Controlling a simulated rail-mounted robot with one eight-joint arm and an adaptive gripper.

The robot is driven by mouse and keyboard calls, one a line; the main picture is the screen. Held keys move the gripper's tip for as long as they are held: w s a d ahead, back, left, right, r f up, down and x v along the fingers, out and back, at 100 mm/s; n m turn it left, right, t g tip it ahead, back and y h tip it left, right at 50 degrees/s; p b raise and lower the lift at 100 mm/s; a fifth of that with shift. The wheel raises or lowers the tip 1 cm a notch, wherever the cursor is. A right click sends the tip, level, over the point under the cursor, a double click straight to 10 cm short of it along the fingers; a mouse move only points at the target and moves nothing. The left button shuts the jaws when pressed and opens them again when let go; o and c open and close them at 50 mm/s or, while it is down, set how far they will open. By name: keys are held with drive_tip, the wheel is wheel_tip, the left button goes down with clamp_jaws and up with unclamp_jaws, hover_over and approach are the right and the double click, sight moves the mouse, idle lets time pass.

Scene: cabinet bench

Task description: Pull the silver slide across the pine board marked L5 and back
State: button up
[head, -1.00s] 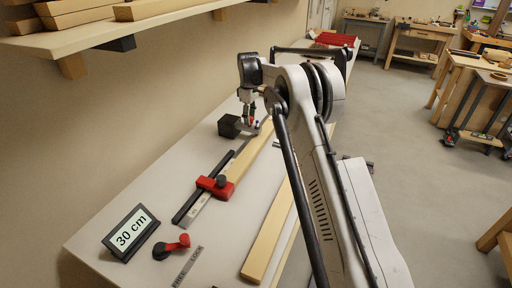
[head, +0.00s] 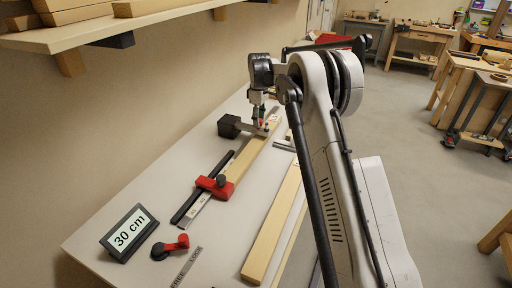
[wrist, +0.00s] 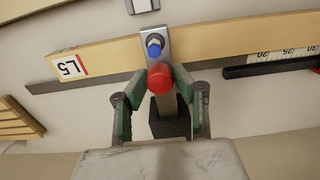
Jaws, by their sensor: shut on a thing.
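The pine board (head: 246,160) lies lengthwise on the bench; its L5 label (wrist: 69,67) shows upside down at the left in the wrist view. The silver slide (wrist: 153,36) reaches out from a black block (head: 229,126) and lies across the board, its tip near the board's far edge in the wrist view. It carries a blue knob (wrist: 154,44) and a red knob (wrist: 160,77). The exact contact is partly hidden by the red knob.
A steel rule with a red clamp stop (head: 215,186) lies along the board. A 30 cm sign (head: 129,232) and a red-handled lever (head: 171,246) stand at the near end. A second board (head: 272,230) lies to the right. A shelf (head: 110,35) overhangs the left.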

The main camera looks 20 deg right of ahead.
drive_tip(key=shift+s+d, duration=0.65)
drive_tip(key=shift+d, duration=0.15)
drive_tip(key=shift+w+a, duration=1.4)
drive_tip(key=shift+a, duration=0.3)
drive_tip(key=shift+w+a, duration=1.4)
drive_tip(key=shift+a, duration=0.25)
drive_tip(key=o, duration=0.9)
drive_tip(key=shift+r+p, duration=2.1)
drive_tip(key=shift+r, duration=2.4)
